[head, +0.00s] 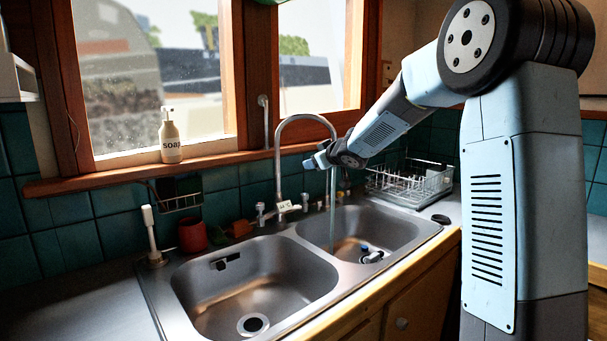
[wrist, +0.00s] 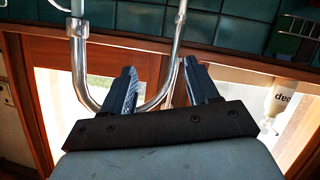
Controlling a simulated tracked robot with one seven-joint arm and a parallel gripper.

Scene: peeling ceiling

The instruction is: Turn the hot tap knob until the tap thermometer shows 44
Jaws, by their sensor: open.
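The chrome tap (head: 278,150) arches over the double sink, and a thin stream of water (head: 332,200) falls into the right basin. A small pale display (head: 286,205), seemingly the thermometer, sits at the tap's base; its digits are too small to read. A knob (head: 262,214) shows left of the base and another (head: 305,201) right of it; I cannot tell which is hot. My gripper (head: 314,160) is above and right of the knobs, near the spout. In the wrist view my gripper (wrist: 159,72) is open and empty, with the curved spout (wrist: 84,85) beyond it.
A dish rack (head: 410,183) stands right of the sink. A soap bottle (head: 170,138) is on the windowsill and shows upside down in the wrist view (wrist: 282,102). The left basin (head: 255,285) looks empty.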

